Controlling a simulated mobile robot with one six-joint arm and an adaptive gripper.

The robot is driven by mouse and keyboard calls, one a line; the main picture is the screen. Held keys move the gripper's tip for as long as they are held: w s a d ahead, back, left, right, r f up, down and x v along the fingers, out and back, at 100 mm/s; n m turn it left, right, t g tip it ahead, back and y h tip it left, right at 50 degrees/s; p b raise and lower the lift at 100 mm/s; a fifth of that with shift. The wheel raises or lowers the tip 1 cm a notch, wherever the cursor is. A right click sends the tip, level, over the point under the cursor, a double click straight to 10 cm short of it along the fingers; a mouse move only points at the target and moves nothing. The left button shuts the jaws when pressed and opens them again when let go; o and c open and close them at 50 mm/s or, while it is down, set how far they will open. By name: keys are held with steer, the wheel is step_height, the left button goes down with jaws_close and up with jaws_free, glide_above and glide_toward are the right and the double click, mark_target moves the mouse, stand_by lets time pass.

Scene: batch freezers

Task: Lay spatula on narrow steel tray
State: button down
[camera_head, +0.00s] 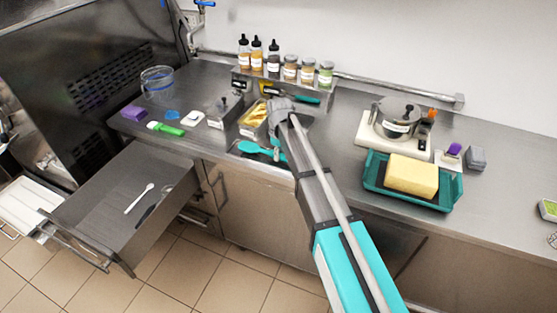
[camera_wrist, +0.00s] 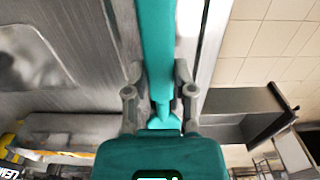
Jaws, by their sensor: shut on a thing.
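The teal spatula (camera_head: 252,147) is at the front edge of the steel counter, in front of the yellow-filled container, with its broad end toward the left. My gripper (camera_wrist: 159,78) is shut on the spatula, which runs as a long teal strip (camera_wrist: 155,35) up the middle of the wrist view. In the head view my arm partly hides the gripper and the held end. A strip of bare steel shows under and around the spatula. I cannot tell whether it is the narrow steel tray or the counter, nor whether the spatula touches it.
A steel drawer (camera_head: 105,222) stands open at the left with a white spoon (camera_head: 139,198) in it. A green-handled scraper (camera_head: 166,129) lies on the counter's left. Bottles (camera_head: 257,57) stand at the back. A teal tray (camera_head: 379,186) with a yellow block is at right.

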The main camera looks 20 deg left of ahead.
steer(key=shift+f+b, duration=0.35)
steer(key=shift+f, duration=0.35)
steer(key=shift+f, duration=0.1)
steer(key=shift+c, duration=2.3)
jaws_free()
steer(key=shift+r, duration=0.2)
step_height(320, 180, up, 12)
steer(key=p, duration=1.2)
steer(key=shift+d, duration=0.1)
steer(key=shift+d, duration=0.1)
